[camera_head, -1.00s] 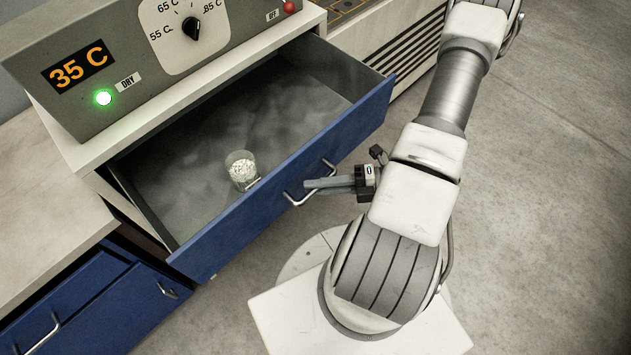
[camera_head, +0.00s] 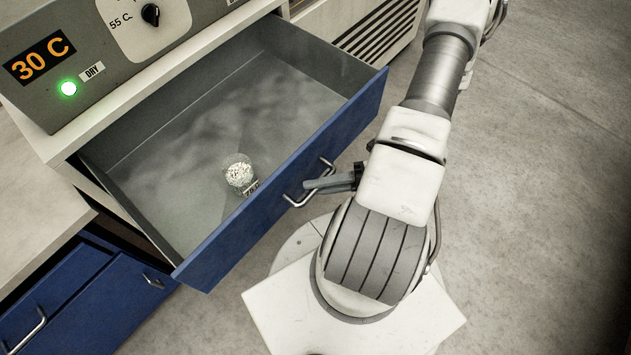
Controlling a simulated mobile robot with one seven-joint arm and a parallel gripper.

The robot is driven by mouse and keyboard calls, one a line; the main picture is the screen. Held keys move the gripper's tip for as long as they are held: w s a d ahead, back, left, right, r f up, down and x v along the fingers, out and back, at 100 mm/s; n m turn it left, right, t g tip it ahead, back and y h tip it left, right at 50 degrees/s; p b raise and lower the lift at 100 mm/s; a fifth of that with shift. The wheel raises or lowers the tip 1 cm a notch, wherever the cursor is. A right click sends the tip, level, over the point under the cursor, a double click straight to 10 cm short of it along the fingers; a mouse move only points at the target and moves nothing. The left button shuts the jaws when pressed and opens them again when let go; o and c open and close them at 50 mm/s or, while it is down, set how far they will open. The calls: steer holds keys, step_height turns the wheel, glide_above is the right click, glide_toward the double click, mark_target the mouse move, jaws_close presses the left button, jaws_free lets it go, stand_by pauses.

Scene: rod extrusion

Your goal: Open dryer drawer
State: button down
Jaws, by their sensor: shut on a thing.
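The dryer drawer (camera_head: 290,200) has a blue front and a grey inside. It is pulled well out of the dryer body (camera_head: 75,70). A silver bar handle (camera_head: 308,190) is on its front. My gripper (camera_head: 311,184) is at the handle and shut on it; the arm hides part of the gripper. A clear beaker of white pellets (camera_head: 239,174) with a label stands upright in the drawer near the front wall. The dryer panel has an orange display (camera_head: 38,58) reading 30 C and a lit green light (camera_head: 68,88) by the DRY label.
Blue cabinet drawers (camera_head: 75,305) with silver handles are at the lower left, below a pale countertop (camera_head: 35,195). A vented machine (camera_head: 375,45) stands behind the drawer. The concrete floor (camera_head: 540,200) at the right is clear.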

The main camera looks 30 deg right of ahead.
steer(key=shift+d, duration=0.1)
steer(key=c, duration=0.8)
jaws_free()
steer(key=shift+c, duration=0.2)
steer(key=shift+s+d, duration=0.1)
steer(key=v, duration=1.7)
steer(key=shift+b, duration=0.35)
steer(key=shift+s+r, duration=0.1)
